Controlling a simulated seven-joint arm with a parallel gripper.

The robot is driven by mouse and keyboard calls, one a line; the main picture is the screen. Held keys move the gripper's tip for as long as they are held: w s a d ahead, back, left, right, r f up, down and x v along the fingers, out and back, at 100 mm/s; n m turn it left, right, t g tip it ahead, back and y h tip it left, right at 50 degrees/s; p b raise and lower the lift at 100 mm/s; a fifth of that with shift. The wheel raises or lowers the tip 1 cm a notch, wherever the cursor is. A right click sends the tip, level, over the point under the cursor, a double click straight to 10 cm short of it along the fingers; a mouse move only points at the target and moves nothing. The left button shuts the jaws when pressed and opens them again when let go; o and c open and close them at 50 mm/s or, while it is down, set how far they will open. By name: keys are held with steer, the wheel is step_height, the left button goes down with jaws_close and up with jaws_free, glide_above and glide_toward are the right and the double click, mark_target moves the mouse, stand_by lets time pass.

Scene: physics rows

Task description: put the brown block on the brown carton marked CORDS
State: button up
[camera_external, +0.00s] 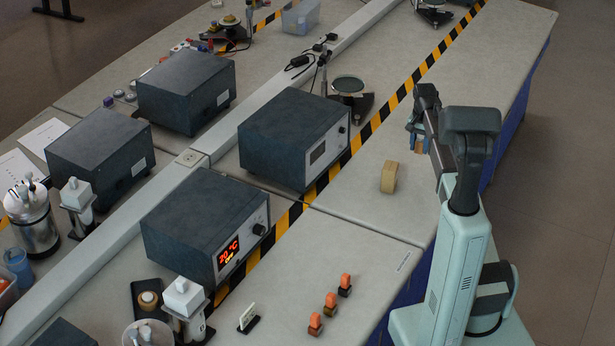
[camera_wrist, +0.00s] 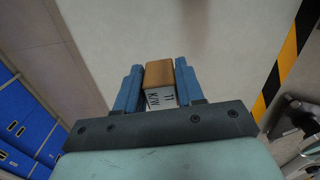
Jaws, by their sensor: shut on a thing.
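My gripper (camera_external: 418,128) is at the right in the external view, over the far part of the bench. In the wrist view my gripper (camera_wrist: 158,88) has its blue fingers on either side of a brown block (camera_wrist: 160,71), shut on it. The block has a brown face and a white face with dark lettering, too small to read surely. In the external view only a little brown shows below the fingers. No carton with readable CORDS lettering shows. A small tan thing (camera_external: 389,178) stands on the bench nearer the camera, apart from my gripper; I cannot tell if it is marked.
Dark instrument boxes (camera_external: 294,138) stand left of a yellow-black striped tape (camera_external: 372,127). Several orange-topped small pieces (camera_external: 330,302) stand at the front. A round-topped stand (camera_external: 349,88) is at the back. The bench around the tan thing is clear.

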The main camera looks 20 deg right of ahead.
steer(key=a+r+n, duration=0.1)
steer(key=a+r, duration=0.5)
steer(key=a, duration=0.3)
step_height(320, 180, up, 4)
steer(key=m, duration=0.2)
glide_above(390, 167)
steer(key=shift+w+f, duration=0.1)
steer(key=shift+f, duration=4.9)
steer(key=shift+f, duration=0.1)
steer(key=o, duration=1)
steer(key=shift+o, duration=0.2)
step_height(390, 167, up, 12)
